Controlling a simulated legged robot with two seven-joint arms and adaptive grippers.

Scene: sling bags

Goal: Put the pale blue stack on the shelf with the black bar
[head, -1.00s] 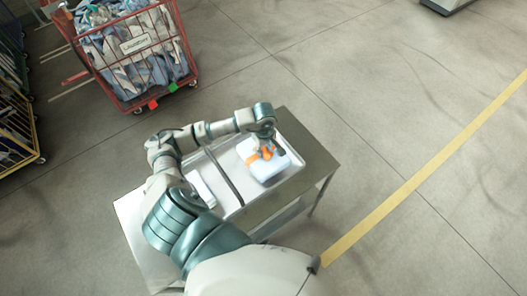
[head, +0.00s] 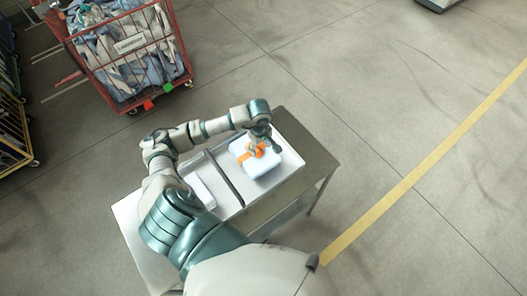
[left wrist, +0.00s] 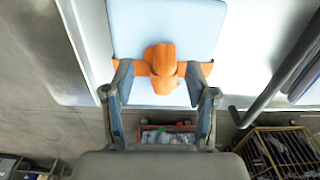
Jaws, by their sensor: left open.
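The pale blue stack (head: 268,166), wrapped in an orange band with a knot, rests flat in the right-hand part of the white surface on the metal table. It also shows in the left wrist view (left wrist: 165,22). My left gripper (head: 264,142) is above it. In the left wrist view the left gripper's open fingers (left wrist: 165,78) stand either side of the orange knot (left wrist: 161,59); contact cannot be told. A black bar (head: 225,178) crosses the white surface left of the stack and shows at the right of the wrist view (left wrist: 283,80). My right gripper is out of view.
A white item (head: 201,191) lies left of the bar, partly behind my arm. The metal table (head: 318,160) has bare margins. A red laundry cart (head: 128,50) full of cloth and a yellow-framed cart (head: 14,140) stand beyond. The floor at right is clear, with a yellow line (head: 440,155).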

